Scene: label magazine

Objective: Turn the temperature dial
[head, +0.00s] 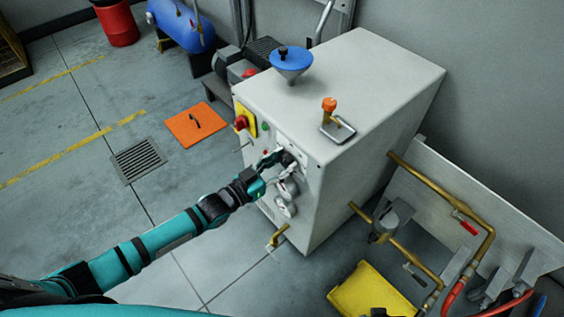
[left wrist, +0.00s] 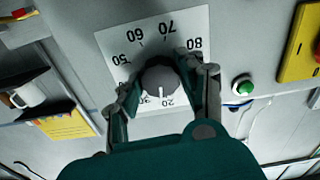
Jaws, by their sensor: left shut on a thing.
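The temperature dial (left wrist: 160,80) is a dark round knob on a white scale plate (left wrist: 150,40) on the front of the grey machine (head: 357,75). In the left wrist view the scale appears upside down. The knob's white mark points down in the picture, close to the 20. My left gripper (head: 276,160) reaches the machine's front in the head view. In the left wrist view its two fingers (left wrist: 162,95) are closed around the knob, one on each side. Part of the scale is hidden behind the fingers. My right gripper is not in view.
A red and yellow switch (head: 242,122) and a green button (left wrist: 243,85) are near the dial. A blue funnel (head: 291,61) and an orange-topped fitting (head: 329,106) are on the machine's top. Brass pipes (head: 445,187) and a yellow container (head: 372,293) are at the right.

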